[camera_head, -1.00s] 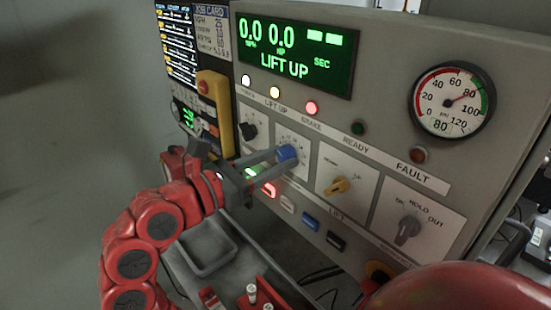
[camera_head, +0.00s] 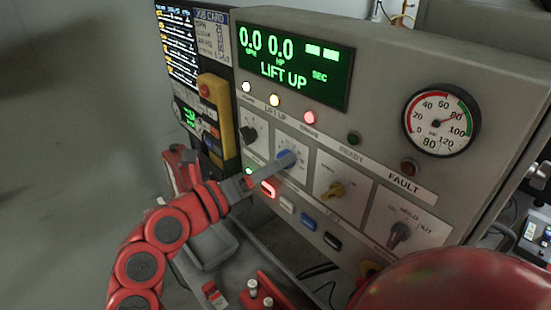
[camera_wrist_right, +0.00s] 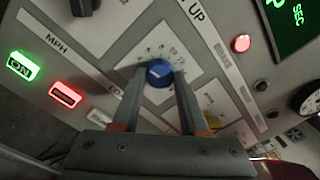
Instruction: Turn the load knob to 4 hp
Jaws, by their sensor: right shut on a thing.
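The blue load knob (camera_head: 285,158) sits on a white dial plate in the middle of the sloped console. In the right wrist view the knob (camera_wrist_right: 159,73) lies between the two finger ends, with small scale numbers around it, including 8 and 12. My right gripper (camera_head: 275,166) reaches it from the lower left and is shut on it; in the wrist view the gripper (camera_wrist_right: 160,80) has a finger on either side. The knob's exact setting is too small to read. The green display (camera_head: 294,62) shows 0.0 MPH, 0.0 HP and LIFT UP. My left gripper is not in view.
A black knob (camera_head: 249,134) is left of the blue one, a yellow knob (camera_head: 333,190) and a grey selector (camera_head: 399,233) to its right. Lit push buttons (camera_head: 268,189) sit just below the fingers. A round gauge (camera_head: 439,121) is at the upper right.

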